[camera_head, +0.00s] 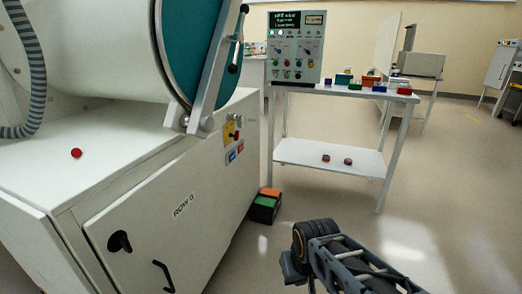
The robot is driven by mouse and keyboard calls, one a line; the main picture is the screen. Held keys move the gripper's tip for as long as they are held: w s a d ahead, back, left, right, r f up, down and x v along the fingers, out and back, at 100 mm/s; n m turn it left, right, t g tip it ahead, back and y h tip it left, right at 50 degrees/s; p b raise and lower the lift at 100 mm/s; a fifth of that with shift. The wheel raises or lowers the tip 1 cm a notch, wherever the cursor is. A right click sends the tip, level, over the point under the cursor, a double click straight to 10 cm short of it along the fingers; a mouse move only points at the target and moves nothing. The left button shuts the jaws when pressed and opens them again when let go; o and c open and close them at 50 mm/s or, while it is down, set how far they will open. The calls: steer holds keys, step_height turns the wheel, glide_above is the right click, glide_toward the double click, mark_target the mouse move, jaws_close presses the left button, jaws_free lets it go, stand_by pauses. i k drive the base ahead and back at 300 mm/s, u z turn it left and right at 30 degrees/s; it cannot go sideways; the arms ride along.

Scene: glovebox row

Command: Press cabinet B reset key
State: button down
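A pale grey control cabinet (296,48) with a dark lit screen (285,19), small lamps, knobs and several coloured buttons stands at the left end of a white bench. Its lettering is too small to read, so I cannot tell whether it is cabinet B or which button is the reset key. Part of my arm (345,262) shows at the bottom right, low and well in front of the bench. I cannot make out gripper fingers on it, and nothing of mine touches the cabinet.
A large white glovebox (140,190) marked "ROW" fills the left, with a red item (76,153) on its ledge. Small coloured blocks sit on the bench (345,91) and its lower shelf (310,155). Orange and green boxes (264,207) stand on the floor. Floor at right is clear.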

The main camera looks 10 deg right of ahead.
mark_target(233, 156)
steer(key=z, duration=0.05)
steer(key=i, duration=1.25)
steer(key=u, duration=0.6)
